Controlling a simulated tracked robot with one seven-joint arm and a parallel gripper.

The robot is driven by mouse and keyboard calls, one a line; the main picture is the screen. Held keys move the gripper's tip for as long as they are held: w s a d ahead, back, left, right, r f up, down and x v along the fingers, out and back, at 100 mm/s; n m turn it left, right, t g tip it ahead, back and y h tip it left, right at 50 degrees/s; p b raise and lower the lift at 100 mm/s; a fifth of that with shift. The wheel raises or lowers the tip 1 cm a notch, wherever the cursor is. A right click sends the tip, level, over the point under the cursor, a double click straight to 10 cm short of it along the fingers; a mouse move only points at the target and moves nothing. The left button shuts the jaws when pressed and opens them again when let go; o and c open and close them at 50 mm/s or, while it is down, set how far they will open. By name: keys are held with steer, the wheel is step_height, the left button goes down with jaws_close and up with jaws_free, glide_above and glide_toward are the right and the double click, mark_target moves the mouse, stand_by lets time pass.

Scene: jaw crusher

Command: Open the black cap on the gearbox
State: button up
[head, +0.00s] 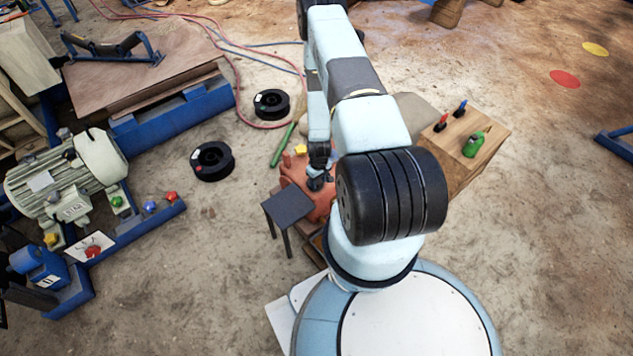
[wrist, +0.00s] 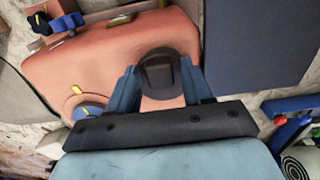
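The gearbox is an orange-red housing (head: 293,172), partly hidden behind my arm in the head view. In the wrist view its salmon-coloured top (wrist: 100,60) fills the upper left. The round black cap (wrist: 158,72), with a raised ridge, is at the upper middle of the wrist view. My gripper (wrist: 160,80) has its two blue fingers apart, one on each side of the cap. Whether they touch it cannot be told. In the head view my gripper (head: 318,180) is small and close over the gearbox; the cap cannot be made out there.
Blue valve handles (wrist: 60,22) and a blue knob with a yellow mark (wrist: 88,112) sit on the gearbox. A wooden box (head: 475,150) with a green object stands right. Open dirt floor lies further left.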

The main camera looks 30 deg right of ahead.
jaws_close()
stand_by(0.3)
